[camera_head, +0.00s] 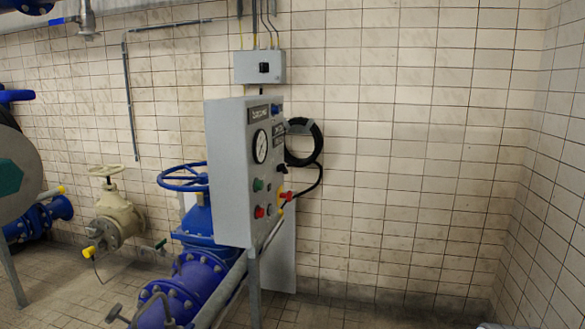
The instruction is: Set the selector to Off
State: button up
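A grey control cabinet (228,170) stands on a post in the middle of the view, its front face seen at a steep angle from the left. A black knob (282,168) that looks like a selector sits on the right part of that face. Its setting and any Off label are too small to read. A second black knob (264,68) is on a small grey box (243,68) on the wall above. My gripper is not in view.
The cabinet face also carries a gauge (260,146), a green button (258,185) and a red button (259,212). Blue piping (190,285) with a handwheel (184,177) stands left of the cabinet.

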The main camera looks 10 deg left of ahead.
aim_at(282, 167)
jog(key=u, duration=0.2)
jog(key=i, duration=1.6)
jog(key=u, duration=0.4)
jog(key=k, duration=0.35)
jog(key=u, duration=0.3)
jog(key=i, duration=0.35)
jog(key=z, duration=0.25)
